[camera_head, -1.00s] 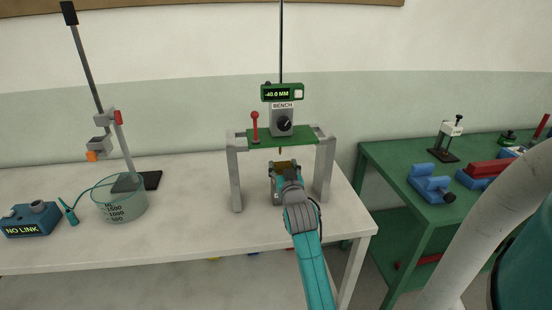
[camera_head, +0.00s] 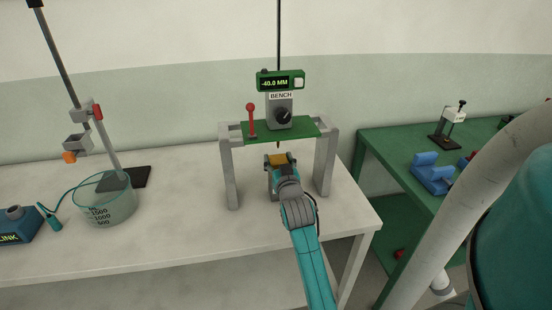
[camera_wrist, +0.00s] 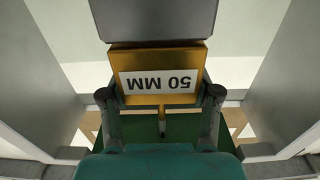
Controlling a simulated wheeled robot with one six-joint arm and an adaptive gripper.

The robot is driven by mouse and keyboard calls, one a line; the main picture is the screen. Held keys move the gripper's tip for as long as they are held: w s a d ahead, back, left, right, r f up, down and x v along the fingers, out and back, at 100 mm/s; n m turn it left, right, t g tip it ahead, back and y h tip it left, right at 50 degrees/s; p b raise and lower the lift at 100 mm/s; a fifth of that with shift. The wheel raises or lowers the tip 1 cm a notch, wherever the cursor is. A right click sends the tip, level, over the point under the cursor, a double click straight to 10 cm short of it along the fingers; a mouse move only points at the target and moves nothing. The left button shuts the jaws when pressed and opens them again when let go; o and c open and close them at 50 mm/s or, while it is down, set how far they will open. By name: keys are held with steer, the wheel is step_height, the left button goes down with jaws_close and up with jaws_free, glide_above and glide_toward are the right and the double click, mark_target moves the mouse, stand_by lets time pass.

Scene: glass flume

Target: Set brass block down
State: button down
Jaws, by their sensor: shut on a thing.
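The brass block (camera_head: 282,158) is between the jaws of my gripper (camera_head: 281,166), under the green plate of the grey stand (camera_head: 233,172). In the wrist view the brass block (camera_wrist: 160,78) carries a white label reading "50 MM", seen upside down. My gripper (camera_wrist: 160,100) is shut on it, one finger on each side. A thin pointed tip hangs from the green plate (camera_head: 300,129) near the block. Whether the block's underside touches the table is hidden by my gripper.
The stand's legs rise close on both sides of my gripper. A gauge (camera_head: 280,81) above it reads "-40.0 MM", with a red-knobbed lever (camera_head: 251,116) beside it. A glass beaker (camera_head: 105,205) stands left on the white table (camera_head: 185,225). A green bench (camera_head: 390,150) is at right.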

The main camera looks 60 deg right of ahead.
steer(key=shift+f, duration=0.1)
steer(key=shift+c, duration=1.2)
jaws_free()
steer(key=shift+f, duration=0.1)
steer(key=shift+s+a, duration=0.1)
